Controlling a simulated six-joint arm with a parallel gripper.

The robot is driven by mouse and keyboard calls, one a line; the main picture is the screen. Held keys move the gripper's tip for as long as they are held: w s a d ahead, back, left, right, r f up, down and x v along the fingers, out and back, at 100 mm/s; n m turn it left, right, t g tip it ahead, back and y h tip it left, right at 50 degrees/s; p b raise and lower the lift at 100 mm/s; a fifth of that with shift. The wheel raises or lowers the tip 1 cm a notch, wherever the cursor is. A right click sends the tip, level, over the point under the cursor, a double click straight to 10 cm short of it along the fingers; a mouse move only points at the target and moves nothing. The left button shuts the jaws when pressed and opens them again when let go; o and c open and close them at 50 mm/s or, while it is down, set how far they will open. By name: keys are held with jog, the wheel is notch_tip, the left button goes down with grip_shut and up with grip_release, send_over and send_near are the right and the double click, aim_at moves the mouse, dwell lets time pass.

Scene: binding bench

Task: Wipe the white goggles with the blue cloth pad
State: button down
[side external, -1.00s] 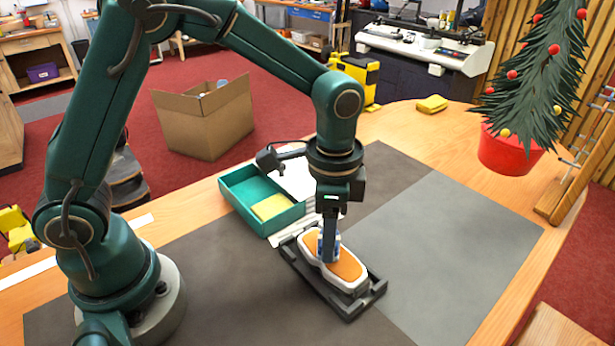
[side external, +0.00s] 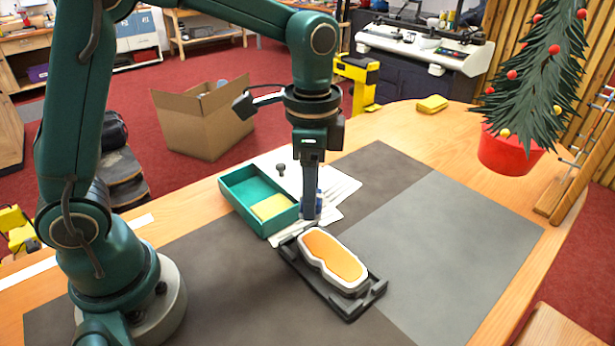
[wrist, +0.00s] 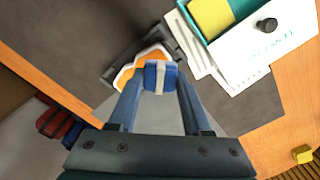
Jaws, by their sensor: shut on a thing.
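The white goggles (side external: 336,258) with an orange lens lie in a dark grey tray (side external: 374,294) on the bench mat. In the wrist view the goggles (wrist: 127,75) show behind the pad, partly hidden by it. My gripper (side external: 309,214) is shut on the blue cloth pad (wrist: 151,76), which has a pale band across its middle. In the side view the pad is largely hidden by the fingers. My gripper points down and holds the pad raised, apart from the goggles, toward their far end.
A teal box (side external: 236,187) with a yellow pad (side external: 270,206) inside stands left of my gripper. White sheets (side external: 342,188) lie behind it. A yellow cloth (side external: 432,104) and a red-potted tree (side external: 513,150) are at the back right. The grey mat (side external: 450,230) at right is clear.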

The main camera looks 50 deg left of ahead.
jog(key=shift+r, duration=1.3)
